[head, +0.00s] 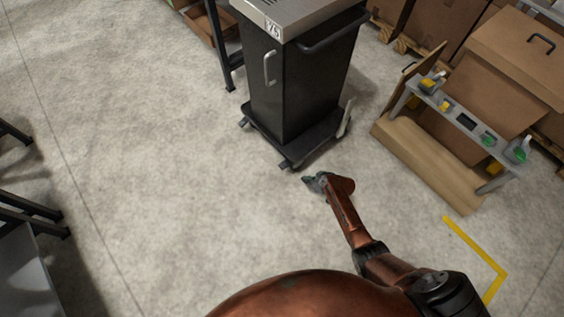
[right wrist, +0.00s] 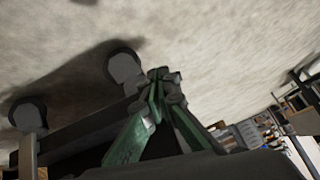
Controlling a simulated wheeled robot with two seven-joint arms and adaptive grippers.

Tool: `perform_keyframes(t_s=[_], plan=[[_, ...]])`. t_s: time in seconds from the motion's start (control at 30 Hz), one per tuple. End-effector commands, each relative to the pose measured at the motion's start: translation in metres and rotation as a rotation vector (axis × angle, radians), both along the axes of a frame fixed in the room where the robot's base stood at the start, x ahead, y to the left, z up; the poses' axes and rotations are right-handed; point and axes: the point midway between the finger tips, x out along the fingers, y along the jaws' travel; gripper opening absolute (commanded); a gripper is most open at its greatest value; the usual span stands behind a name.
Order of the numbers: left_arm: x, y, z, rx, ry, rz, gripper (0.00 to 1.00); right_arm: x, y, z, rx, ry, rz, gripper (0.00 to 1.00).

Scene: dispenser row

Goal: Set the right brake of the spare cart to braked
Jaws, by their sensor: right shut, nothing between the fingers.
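A black cart (head: 285,88) with a grey top and the label 75 stands upright on the floor at the upper middle of the head view. A light lever (head: 345,118) stands up at the right end of its base; I cannot tell its brake setting. My right gripper (head: 308,180) is shut and empty, low in front of the cart's near castor (head: 285,164), apart from it in the head view. In the right wrist view the green fingers (right wrist: 161,76) meet at their tips, with castors (right wrist: 124,68) behind them. My left gripper is not in view.
A small rack (head: 466,125) with green and yellow items stands right of the cart, before cardboard boxes (head: 520,55). A dark table leg (head: 219,48) is just left of the cart. Yellow floor tape (head: 475,245) lies at lower right. The floor at left centre is clear.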

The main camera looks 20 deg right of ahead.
Motion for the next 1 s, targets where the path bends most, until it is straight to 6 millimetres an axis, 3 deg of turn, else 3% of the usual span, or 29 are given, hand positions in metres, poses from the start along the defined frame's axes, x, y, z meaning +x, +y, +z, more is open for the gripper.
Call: perform_keyframes(t_s=[0.03, 0.1, 0.23, 0.67, 1.0], plan=[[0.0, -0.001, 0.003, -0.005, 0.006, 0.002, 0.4, 0.019, 0.005, -0.003, 0.016, -0.023, 0.013, 0.0], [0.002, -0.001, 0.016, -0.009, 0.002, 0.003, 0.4, 0.039, 0.012, 0.007, 0.033, -0.053, 0.03, 0.0], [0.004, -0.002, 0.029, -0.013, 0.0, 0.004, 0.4, 0.058, 0.018, 0.021, 0.049, -0.088, 0.047, 0.0], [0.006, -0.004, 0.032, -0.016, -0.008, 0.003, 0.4, 0.062, 0.019, 0.024, 0.052, -0.094, 0.049, 0.0], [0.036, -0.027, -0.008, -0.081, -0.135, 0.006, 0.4, 0.08, 0.032, -0.004, 0.053, -0.089, 0.049, 0.0]])
